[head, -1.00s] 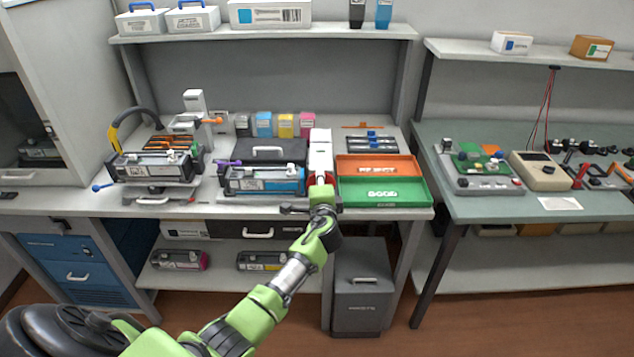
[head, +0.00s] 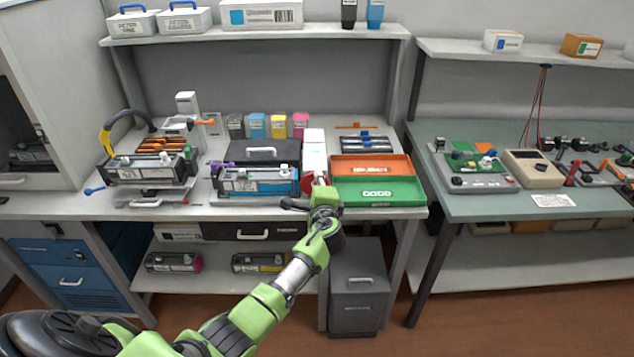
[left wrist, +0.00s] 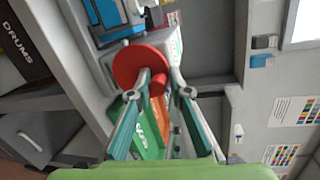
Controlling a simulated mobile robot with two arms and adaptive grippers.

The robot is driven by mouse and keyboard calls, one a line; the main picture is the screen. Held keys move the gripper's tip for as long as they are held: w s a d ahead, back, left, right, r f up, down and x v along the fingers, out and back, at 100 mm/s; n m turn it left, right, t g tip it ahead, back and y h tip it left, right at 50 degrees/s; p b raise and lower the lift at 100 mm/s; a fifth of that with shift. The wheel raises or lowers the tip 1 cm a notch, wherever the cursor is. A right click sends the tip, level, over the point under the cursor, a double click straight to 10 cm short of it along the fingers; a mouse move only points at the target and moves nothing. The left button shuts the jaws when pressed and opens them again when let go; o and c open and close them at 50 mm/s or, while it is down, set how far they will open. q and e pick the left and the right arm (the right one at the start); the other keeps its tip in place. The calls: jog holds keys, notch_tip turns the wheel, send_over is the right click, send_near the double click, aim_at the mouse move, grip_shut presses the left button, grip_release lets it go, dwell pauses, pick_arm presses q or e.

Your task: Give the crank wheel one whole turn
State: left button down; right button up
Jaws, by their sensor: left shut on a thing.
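The red crank wheel (left wrist: 136,66) fills the upper middle of the left wrist view, with a red knob (left wrist: 158,84) standing out from its face. My left gripper (left wrist: 166,86) is shut on this knob, with one finger on each side. In the head view my left gripper (head: 321,192) is at the front of the white machine (head: 315,150). Only a little red of the crank wheel (head: 320,180) shows there; my gripper hides the rest. My right gripper is in neither view.
The green tray (head: 405,194) and orange tray (head: 345,164) stand just right of the white machine. A cartridge in a stand (head: 258,182) is close on its left. The bench's front edge (head: 230,212) runs below my gripper.

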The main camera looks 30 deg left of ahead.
pick_arm(q)
jog(key=c, duration=1.9)
grip_release()
jog(key=shift+d+f, duration=0.2)
jog(key=shift+f, duration=0.1)
jog(key=shift+w+r, duration=0.1)
jog(key=v, duration=1.2)
jog(key=shift+r, duration=0.1)
